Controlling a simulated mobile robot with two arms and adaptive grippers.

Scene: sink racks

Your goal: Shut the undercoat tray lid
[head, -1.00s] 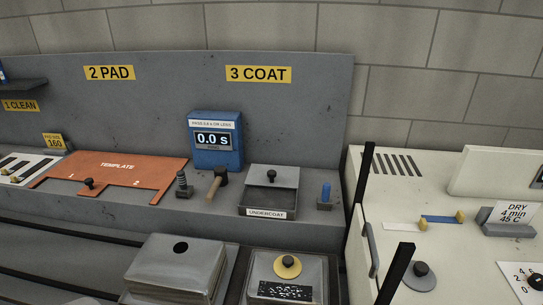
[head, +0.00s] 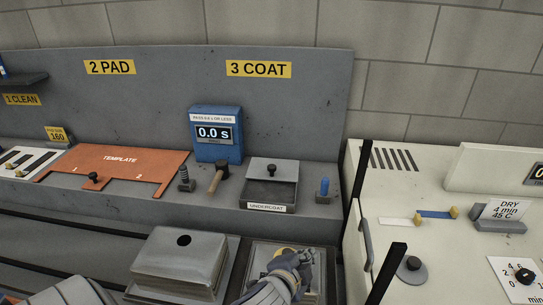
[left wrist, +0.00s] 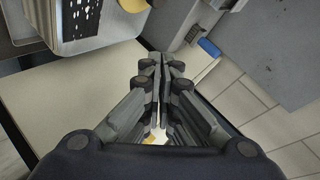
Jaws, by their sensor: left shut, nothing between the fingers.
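The undercoat tray (head: 268,208) sits on the grey ledge under the 3 COAT sign. Its grey lid (head: 285,171), with a black knob (head: 271,168), lies toward the back. The dark inside of the tray shows in front of the lid. My left gripper (head: 308,256) is in front of and below the tray, apart from it, over the yellow-knobbed container at the lower edge. In the left wrist view its fingers (left wrist: 160,66) are together and empty. My right gripper is not in view.
A blue peg (head: 324,188) stands just right of the tray. A metal box (head: 180,262) is left of my gripper. Black upright bars (head: 360,185) edge the cream machine at right.

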